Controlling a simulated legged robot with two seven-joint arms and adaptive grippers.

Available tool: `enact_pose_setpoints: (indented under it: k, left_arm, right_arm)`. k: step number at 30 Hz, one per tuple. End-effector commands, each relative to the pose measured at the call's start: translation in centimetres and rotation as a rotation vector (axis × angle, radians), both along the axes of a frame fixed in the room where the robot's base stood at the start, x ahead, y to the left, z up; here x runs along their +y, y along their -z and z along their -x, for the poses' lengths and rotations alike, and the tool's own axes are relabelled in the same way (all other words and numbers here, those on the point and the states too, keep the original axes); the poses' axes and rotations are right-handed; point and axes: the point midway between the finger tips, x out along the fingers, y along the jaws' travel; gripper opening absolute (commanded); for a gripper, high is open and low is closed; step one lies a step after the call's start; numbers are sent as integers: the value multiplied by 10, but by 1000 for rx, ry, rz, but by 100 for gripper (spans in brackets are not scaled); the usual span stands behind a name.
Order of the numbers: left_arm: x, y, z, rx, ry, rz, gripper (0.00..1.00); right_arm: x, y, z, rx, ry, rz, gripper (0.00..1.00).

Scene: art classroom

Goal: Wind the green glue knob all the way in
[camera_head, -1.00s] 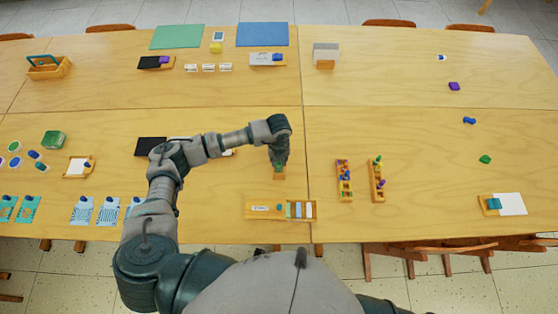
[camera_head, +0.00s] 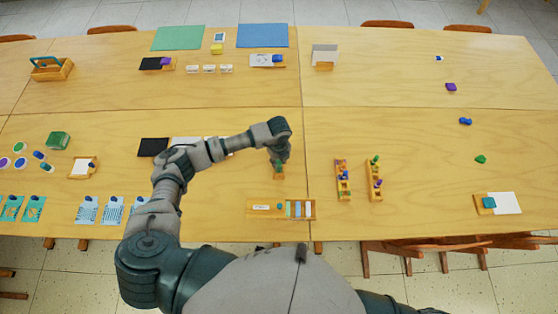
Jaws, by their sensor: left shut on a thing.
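My left gripper (camera_head: 279,161) points down at the table, just right of the middle of the view. It is shut on a small green piece, which I take to be the green glue knob (camera_head: 278,167). The knob is mostly hidden by the fingers. A small wooden block or holder (camera_head: 279,175) shows right below it on the table. How far the knob is wound in is too small to tell. My right gripper is not in view; only a dark part of my right arm shows at the bottom edge.
A wooden box with coloured slots (camera_head: 264,208) lies in front of the gripper. Two wooden racks with coloured pieces (camera_head: 343,181) (camera_head: 374,181) stand to its right. A dark pad (camera_head: 153,147) lies partly behind my left arm.

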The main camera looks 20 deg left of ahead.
Motion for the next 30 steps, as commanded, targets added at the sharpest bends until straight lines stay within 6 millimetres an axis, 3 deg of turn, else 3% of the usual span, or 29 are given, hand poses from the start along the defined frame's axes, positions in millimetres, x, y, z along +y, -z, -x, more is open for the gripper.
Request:
enact_pose_setpoints:
  k: [21,30]
  left_arm:
    - [0,0,1,2,-322,0,13]
    - [0,1,1,2,-375,-2,13]
  right_arm:
    - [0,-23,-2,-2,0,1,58]
    - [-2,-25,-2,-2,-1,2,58]
